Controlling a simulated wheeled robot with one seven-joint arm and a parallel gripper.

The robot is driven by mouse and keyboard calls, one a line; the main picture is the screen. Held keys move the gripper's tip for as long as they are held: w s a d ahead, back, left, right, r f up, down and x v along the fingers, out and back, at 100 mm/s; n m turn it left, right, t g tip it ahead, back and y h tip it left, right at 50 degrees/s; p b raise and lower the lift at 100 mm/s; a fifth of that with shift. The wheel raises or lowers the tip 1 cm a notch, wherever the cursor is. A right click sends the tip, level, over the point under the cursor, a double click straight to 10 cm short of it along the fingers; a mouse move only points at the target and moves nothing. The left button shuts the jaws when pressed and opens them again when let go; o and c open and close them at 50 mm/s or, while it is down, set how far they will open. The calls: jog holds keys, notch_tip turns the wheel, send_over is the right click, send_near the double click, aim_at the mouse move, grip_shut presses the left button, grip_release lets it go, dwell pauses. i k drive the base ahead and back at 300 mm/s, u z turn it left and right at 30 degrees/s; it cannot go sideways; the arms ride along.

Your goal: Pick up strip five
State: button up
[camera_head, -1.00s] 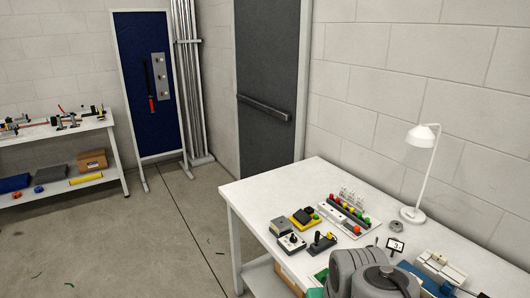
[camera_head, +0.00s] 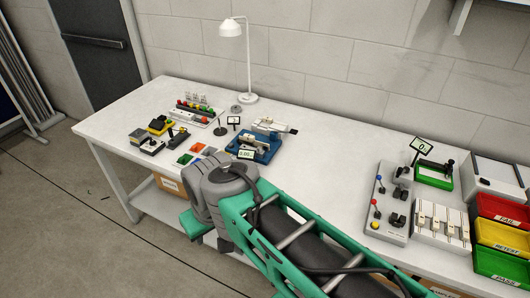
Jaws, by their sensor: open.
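Several white strips (camera_head: 424,208) stand side by side in a white rack (camera_head: 439,238) at the right of the white bench. Their markings are too small to read, so I cannot tell which is strip five. My grey and green arm crosses the lower middle of the head view, in front of the bench edge. My gripper is not visible in this view.
Left of the rack is a grey panel with levers (camera_head: 388,208). Right are red (camera_head: 503,211), yellow (camera_head: 501,238) and green (camera_head: 500,264) bins. A green-based device (camera_head: 434,178) stands behind. A blue fixture (camera_head: 242,148) and lamp (camera_head: 231,28) are farther left. Mid-bench is clear.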

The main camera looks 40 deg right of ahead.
aim_at(248, 138)
jog(key=z, duration=0.1)
jog(key=k, duration=0.2)
jog(key=u, duration=0.95)
jog(key=i, duration=0.65)
jog(key=z, duration=2.05)
jog(key=i, duration=0.5)
jog(key=u, duration=0.05)
jog(key=k, duration=0.45)
jog(key=u, duration=1.35)
jog(key=i, duration=0.25)
jog(key=z, duration=0.1)
